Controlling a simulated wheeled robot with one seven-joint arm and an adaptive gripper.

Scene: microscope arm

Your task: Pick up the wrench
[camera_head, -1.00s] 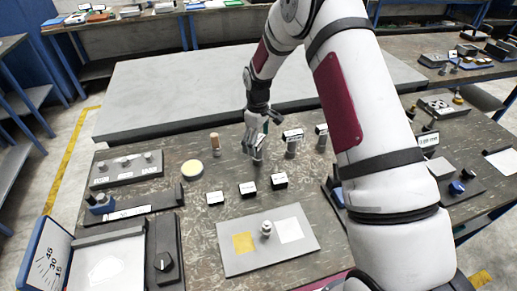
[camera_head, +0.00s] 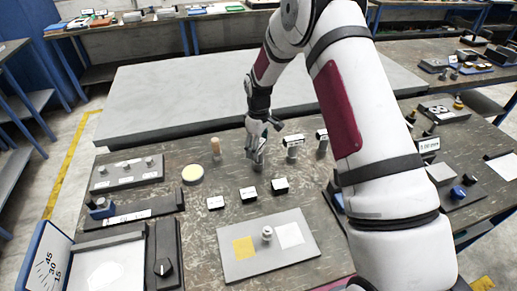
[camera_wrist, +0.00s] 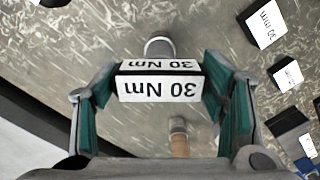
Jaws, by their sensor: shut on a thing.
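The wrench (camera_wrist: 158,88) shows in the wrist view as a dark block with white "30 Nm" labels, with a grey round part behind it. My gripper (camera_wrist: 160,98) has its green-padded fingers on both sides of this block and is shut on it. In the head view my gripper (camera_head: 257,150) points down over the middle of the table. A short grey cylinder (camera_head: 258,164) shows just under the fingers; the label is hidden there. I cannot tell whether the wrench is clear of the table.
Two similar labelled pieces stand close on the right, the nearer one (camera_head: 293,150) beside my gripper. A wooden-handled tool (camera_head: 215,148) stands on the left. Small labelled blocks (camera_head: 249,194) lie in front, before a grey board (camera_head: 245,268). A large grey slab (camera_head: 170,95) lies behind.

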